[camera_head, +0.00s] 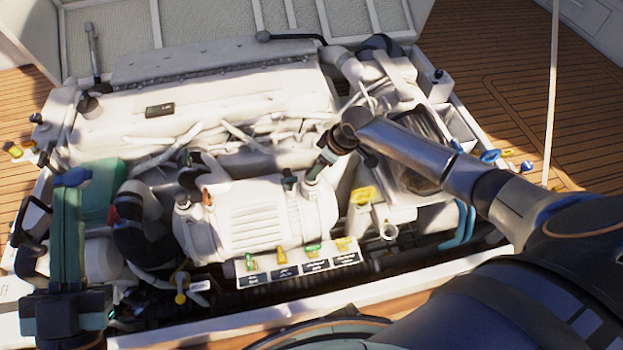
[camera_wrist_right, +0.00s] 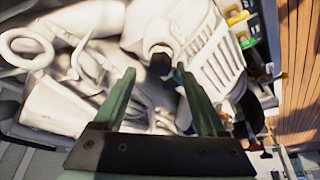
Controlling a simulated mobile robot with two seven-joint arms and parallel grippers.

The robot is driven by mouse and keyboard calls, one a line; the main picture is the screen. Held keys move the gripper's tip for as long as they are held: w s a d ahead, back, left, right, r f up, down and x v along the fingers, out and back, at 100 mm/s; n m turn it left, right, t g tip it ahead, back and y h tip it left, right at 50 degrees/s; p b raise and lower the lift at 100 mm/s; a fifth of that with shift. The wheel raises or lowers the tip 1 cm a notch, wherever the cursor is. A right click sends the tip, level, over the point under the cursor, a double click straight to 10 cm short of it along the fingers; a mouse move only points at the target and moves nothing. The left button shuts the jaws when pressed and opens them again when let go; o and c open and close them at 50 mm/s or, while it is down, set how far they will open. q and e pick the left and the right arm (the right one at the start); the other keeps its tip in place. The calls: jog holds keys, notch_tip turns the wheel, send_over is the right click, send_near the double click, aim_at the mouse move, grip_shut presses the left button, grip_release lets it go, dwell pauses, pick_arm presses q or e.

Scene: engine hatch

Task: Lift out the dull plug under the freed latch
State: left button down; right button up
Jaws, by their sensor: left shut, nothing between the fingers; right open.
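My right gripper (camera_wrist_right: 156,72) is open over the engine, its two green fingers apart. A dark round cap or plug (camera_wrist_right: 160,62) on a white neck lies between and just beyond its fingertips in the wrist view; I cannot tell whether it is the dull plug or whether the fingers touch it. In the head view the right gripper (camera_head: 313,168) is small and dark above the white ribbed housing (camera_head: 250,222). My left gripper (camera_head: 72,180) is shut and empty, upright at the left edge of the engine bay. I cannot make out the freed latch for certain.
A label strip (camera_head: 300,270) with yellow and green tabs runs along the front of the housing. A yellow cap (camera_head: 362,196) sits to its right. Black hoses (camera_head: 140,222) and a green box (camera_head: 98,188) stand left. Wooden deck (camera_head: 480,60) surrounds the bay.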

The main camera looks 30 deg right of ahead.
jog(key=shift+w+f, duration=0.1)
jog(key=shift+f, duration=0.15)
jog(key=shift+w+a+f+b, duration=0.2)
jog(key=shift+w+f+b, duration=0.05)
jog(key=shift+f+b, duration=0.25)
jog(key=b+x, duration=0.1)
jog(key=x, duration=0.1)
jog(key=shift+w+a+f+b, duration=0.15)
jog(key=shift+w+f+b, duration=0.1)
jog(key=shift+b, duration=0.1)
jog(key=shift+w+a+f, duration=0.1)
jog(key=shift+w+f, duration=0.05)
jog(key=shift+f, duration=0.3)
pick_arm(q)
jog(key=s+r+m+h, duration=0.2)
jog(key=h, duration=0.1)
jog(key=s+r+m+h, duration=0.1)
jog(key=s+m+h, duration=0.1)
jog(key=shift+s+d+r, duration=0.1)
jog(key=shift+d+r, duration=0.2)
jog(key=shift+d, duration=0.1)
pick_arm(e)
grip_shut()
